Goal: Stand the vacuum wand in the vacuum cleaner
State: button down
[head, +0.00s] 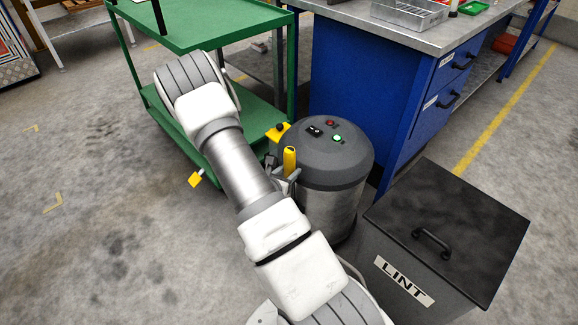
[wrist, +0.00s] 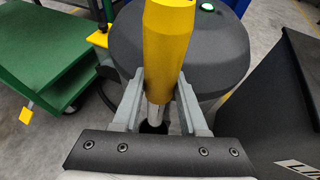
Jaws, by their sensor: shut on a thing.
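The vacuum cleaner (head: 345,205) is a grey drum with a dark domed lid, upright on the floor; its lid (wrist: 205,45) fills the upper middle of the wrist view. The vacuum wand (head: 289,158) shows a yellow grip at the drum's left front side. In the wrist view the wand (wrist: 168,45) looks near upright, with a short metal tube below the grip. My gripper (wrist: 161,85) is shut on the wand, one finger on each side. A dark round part shows at the tube's lower end; I cannot tell whether the tube is inside it.
A grey LINT bin (head: 450,235) stands close at the right. A green cart (head: 200,25) is behind my arm at the left, and a blue workbench (head: 365,85) is behind the cleaner. A yellow part with a black knob (head: 278,132) is beside the drum. Floor at the left is clear.

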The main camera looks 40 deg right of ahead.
jog(key=shift+f, duration=2.65)
jog(key=shift+c, duration=1.8)
grip_release()
jog(key=shift+a, duration=0.1)
jog(key=p+v, duration=0.5)
jog(key=v, duration=1.2)
jog(key=shift+s+a, duration=0.1)
